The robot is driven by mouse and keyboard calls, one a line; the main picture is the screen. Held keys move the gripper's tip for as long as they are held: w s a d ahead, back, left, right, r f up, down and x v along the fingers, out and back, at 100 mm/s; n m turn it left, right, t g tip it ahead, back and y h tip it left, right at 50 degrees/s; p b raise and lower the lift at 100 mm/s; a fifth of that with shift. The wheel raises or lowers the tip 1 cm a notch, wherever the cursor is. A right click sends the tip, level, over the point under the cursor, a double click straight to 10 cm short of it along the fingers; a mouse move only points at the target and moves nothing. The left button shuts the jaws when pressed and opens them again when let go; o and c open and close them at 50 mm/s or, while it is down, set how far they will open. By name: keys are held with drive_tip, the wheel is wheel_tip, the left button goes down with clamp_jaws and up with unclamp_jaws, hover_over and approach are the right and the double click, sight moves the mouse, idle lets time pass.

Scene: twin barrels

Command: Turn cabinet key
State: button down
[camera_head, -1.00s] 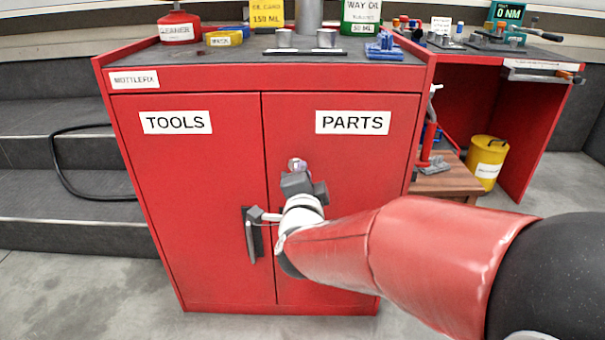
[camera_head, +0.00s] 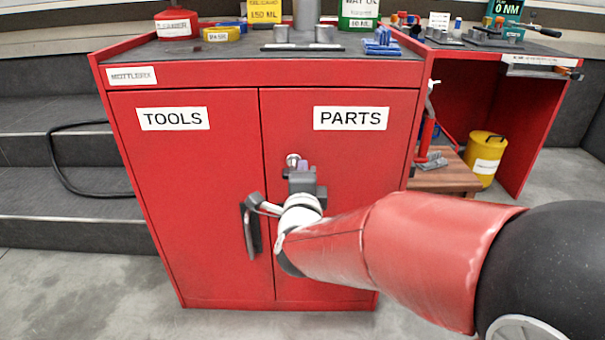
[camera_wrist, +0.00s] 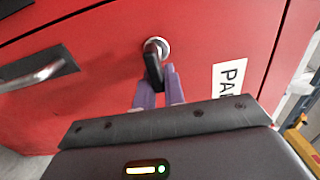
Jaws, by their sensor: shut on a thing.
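The red cabinet (camera_head: 190,180) has two doors, labelled TOOLS on the left and PARTS on the right. The round silver lock (camera_head: 292,158) is on the PARTS door near the centre seam. In the wrist view, a dark key (camera_wrist: 153,65) sits in the silver lock (camera_wrist: 163,46). The two purple fingers of my gripper (camera_wrist: 160,88) are at the key's lower part, closed on it. In the head view my gripper (camera_head: 303,168) is right at the lock, and its body hides most of the key. Both doors look shut.
A dark handle (camera_head: 251,228) is on the TOOLS door, just left of my wrist. Bottles and small tools stand on the cabinet top. A wooden stool (camera_head: 445,178) and a yellow can (camera_head: 485,160) stand at the right. Floor in front is clear.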

drive_tip(key=c, duration=1.5)
unclamp_jaws()
drive_tip(key=s, duration=0.7)
drive_tip(key=shift+s+a, duration=0.15)
drive_tip(key=shift+s, duration=0.25)
